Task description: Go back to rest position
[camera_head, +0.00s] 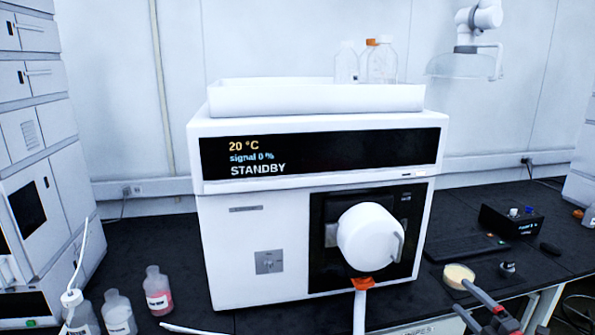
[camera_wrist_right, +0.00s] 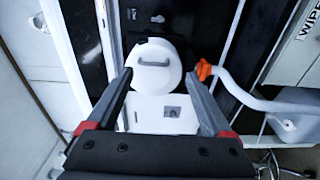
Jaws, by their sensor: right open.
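My right gripper (camera_head: 464,297) comes in at the lower right of the head view, its grey fingers parted over the dark bench. In the right wrist view the two fingers of my right gripper (camera_wrist_right: 158,75) are spread with nothing between them. Beyond them is the round white cover (camera_wrist_right: 155,68) with a grey handle, on the front of the white instrument. In the head view this cover (camera_head: 368,238) is left of the gripper and apart from it. My left gripper is in neither view.
The white instrument (camera_head: 255,205) reads STANDBY and carries a tray (camera_head: 300,98) with bottles. An orange fitting (camera_head: 361,284) with a white tube is below the cover. A cream round-topped item (camera_head: 458,274) lies close to the right gripper. Bottles (camera_head: 157,290) stand at the left.

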